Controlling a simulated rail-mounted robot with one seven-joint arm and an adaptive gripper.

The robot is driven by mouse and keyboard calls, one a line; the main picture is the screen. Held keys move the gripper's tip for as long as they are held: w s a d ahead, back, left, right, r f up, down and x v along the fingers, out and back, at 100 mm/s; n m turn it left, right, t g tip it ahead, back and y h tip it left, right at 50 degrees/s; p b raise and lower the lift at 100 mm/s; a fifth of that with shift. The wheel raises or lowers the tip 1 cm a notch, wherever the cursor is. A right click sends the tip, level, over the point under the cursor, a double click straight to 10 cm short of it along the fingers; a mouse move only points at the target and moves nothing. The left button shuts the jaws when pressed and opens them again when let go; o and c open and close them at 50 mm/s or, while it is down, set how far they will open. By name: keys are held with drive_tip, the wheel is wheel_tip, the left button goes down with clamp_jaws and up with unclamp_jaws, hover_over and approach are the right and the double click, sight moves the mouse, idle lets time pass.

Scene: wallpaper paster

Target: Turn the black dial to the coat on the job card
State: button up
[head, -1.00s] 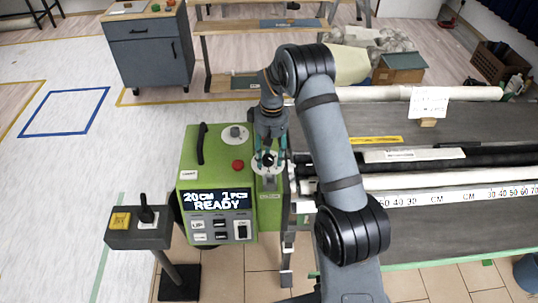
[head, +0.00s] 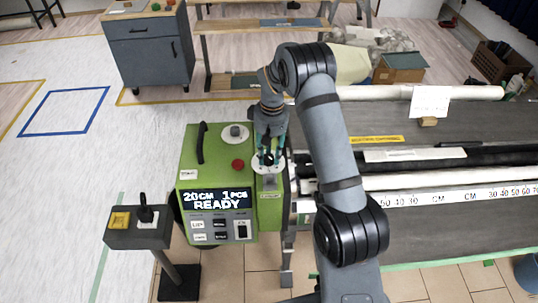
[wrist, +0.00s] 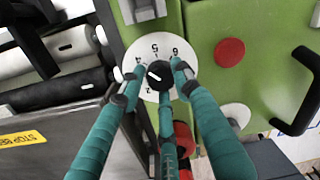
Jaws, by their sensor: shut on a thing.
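The black dial (wrist: 159,74) sits at the centre of a round white plate (wrist: 150,48) with printed numbers on the green machine (head: 215,165). In the wrist view, 4, 5 and 6 read clearly along the plate's upper side; other numbers are partly hidden by fingers. A short white mark shows on the dial, but I cannot tell which number it meets. My gripper (head: 268,158), with teal fingers, is shut on the dial from above. A white card (head: 430,102) stands on the table at right; its writing is too small to read.
The machine's display (head: 217,200) reads 20 CM, 1 PCS, READY. A red button (head: 238,165) and black handle (head: 201,144) are left of the dial. A pedestal control box (head: 138,228) stands at lower left. Rolls (head: 420,181) lie on the table at right.

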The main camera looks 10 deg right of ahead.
sight(270, 158)
drive_tip(key=m+b, duration=0.2)
drive_tip(key=m, duration=0.1)
drive_tip(key=m+b, duration=0.1)
drive_tip(key=b, duration=0.1)
drive_tip(key=shift+s+f+m, duration=0.35)
drive_tip(key=shift+m, duration=0.05)
drive_tip(key=shift+a+r+m+b, duration=0.15)
drive_tip(key=shift+m+b, duration=0.9)
drive_tip(key=shift+m, duration=0.55)
drive_tip(key=o, duration=1.1)
drive_tip(key=shift+r, duration=0.1)
drive_tip(key=shift+w, duration=0.1)
drive_tip(key=shift+r, duration=0.1)
drive_tip(key=shift+w+r, duration=0.1)
drive_tip(key=shift+r, duration=0.4)
drive_tip(key=r, duration=1.1)
drive_tip(key=shift+s+d, duration=0.2)
drive_tip(key=shift+d, duration=0.1)
